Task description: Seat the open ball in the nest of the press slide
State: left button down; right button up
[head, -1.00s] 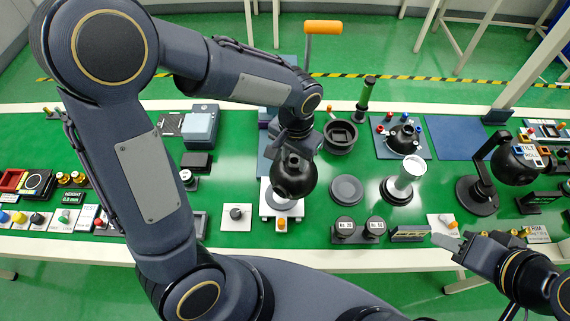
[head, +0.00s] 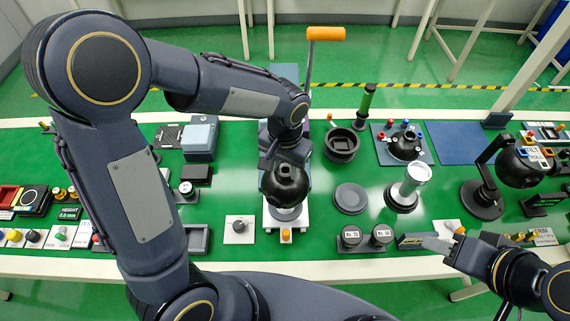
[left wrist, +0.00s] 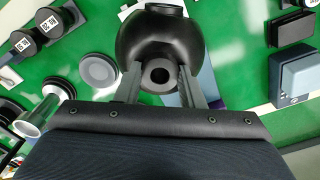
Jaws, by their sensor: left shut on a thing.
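The open ball, black and round (head: 286,187), is held by my left gripper (head: 287,160), whose fingers are shut on it from above. In the left wrist view the ball (left wrist: 150,40) lies between the fingers (left wrist: 158,73), with a short collar with a round hole facing the camera. Directly under the ball in the head view is the press slide, a white plate (head: 300,223) with a grey round nest (head: 284,214), partly hidden by the ball. I cannot tell whether ball and nest touch. My right gripper (head: 445,245) is at the front right, away from these; its fingers are unclear.
An orange-handled lever (head: 325,34) rises behind the slide. A dark disc (head: 351,198) and a dark ring-shaped holder (head: 342,145) stand to the right. A white knob plate (head: 239,229) lies left of the slide. Two black labelled weights (head: 381,235) stand at front right.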

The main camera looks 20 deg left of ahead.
aim_at(285, 172)
pick_arm(q)
jog(key=shift+f+b, duration=1.45)
jog(key=shift+f, duration=0.65)
jog(key=shift+f+b, duration=1.2)
jog(key=shift+b, duration=0.05)
jog(key=c, duration=0.9)
grip_release()
jog(key=shift+r, duration=0.1)
notch_tip(285, 172, up, 8)
jog(key=shift+f, duration=0.1)
